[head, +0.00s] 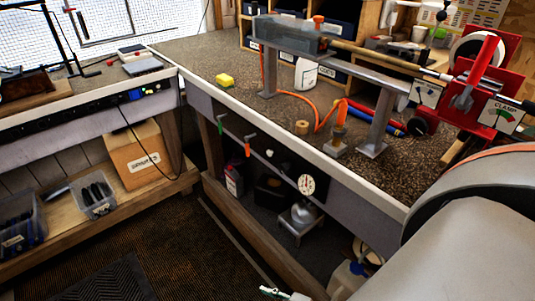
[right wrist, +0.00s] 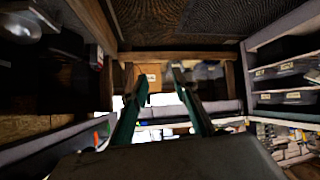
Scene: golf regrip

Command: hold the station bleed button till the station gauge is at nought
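A small round white-faced gauge (head: 307,184) sits below the front edge of the right bench; its needle is too small to read. A dial marked CLAMP (head: 502,116) with a green sector stands on the red clamp station (head: 480,75). I cannot make out which part is the bleed button. My right gripper (right wrist: 155,76) shows in the right wrist view with its two green fingers apart and nothing between them. It is away from the bench top, facing the floor and shelf area. My left gripper does not show clearly in either view.
A cardboard box (head: 141,153) stands on the left shelf. Dark floor (head: 170,235) between benches looks open.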

